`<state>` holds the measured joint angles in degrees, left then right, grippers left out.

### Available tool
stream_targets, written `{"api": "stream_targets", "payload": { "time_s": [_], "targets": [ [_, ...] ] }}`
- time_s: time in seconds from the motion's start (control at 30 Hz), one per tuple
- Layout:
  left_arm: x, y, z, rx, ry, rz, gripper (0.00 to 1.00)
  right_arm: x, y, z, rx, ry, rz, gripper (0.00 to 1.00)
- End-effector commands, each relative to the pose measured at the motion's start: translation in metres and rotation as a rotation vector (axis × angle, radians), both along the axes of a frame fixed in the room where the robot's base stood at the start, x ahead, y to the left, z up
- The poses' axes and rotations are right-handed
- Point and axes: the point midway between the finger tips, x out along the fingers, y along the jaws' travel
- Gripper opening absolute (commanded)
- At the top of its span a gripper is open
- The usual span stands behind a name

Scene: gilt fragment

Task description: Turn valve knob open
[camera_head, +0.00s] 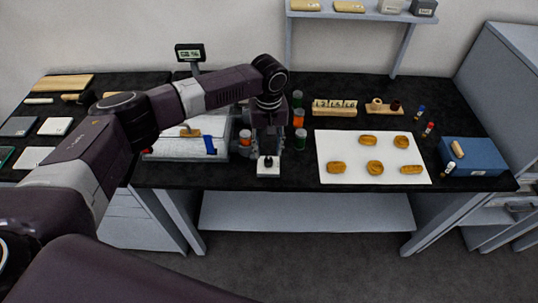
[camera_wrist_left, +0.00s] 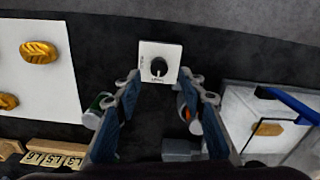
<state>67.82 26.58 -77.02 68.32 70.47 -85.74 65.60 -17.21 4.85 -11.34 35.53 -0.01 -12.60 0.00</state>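The valve knob (camera_head: 268,162) is a small black knob on a white square plate near the front edge of the black table. In the left wrist view the knob (camera_wrist_left: 159,66) sits at the centre of its plate, with lettering around it. My left gripper (camera_head: 267,147) points down just behind the plate in the head view. In the wrist view its two fingers (camera_wrist_left: 158,90) are spread, with nothing between them, and the plate lies beyond the tips. The knob is apart from both fingers, as far as I can tell. My right gripper is in no view.
Small orange and green bottles (camera_head: 299,117) stand close to both sides of the gripper. A white mat (camera_head: 345,145) with several golden pieces lies to the right, near a blue box (camera_head: 480,151). A scale (camera_head: 170,146) with a display stands left. A wall shelf (camera_head: 365,15) hangs behind.

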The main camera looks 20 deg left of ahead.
Motion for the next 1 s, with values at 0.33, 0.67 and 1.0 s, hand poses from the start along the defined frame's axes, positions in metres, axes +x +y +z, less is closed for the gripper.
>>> {"api": "stream_targets", "payload": {
  "time_s": [0.33,0.67,1.0],
  "targets": [
    [0.0,-0.001,-0.041,-0.001,0.0,-0.002,0.37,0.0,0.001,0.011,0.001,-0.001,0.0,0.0],
    [0.0,-0.001,-0.044,-0.001,-0.002,-0.003,0.33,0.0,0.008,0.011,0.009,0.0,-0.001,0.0],
    [0.0,-0.001,-0.044,-0.001,-0.002,-0.003,0.0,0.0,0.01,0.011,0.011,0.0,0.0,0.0]
  ]
}}
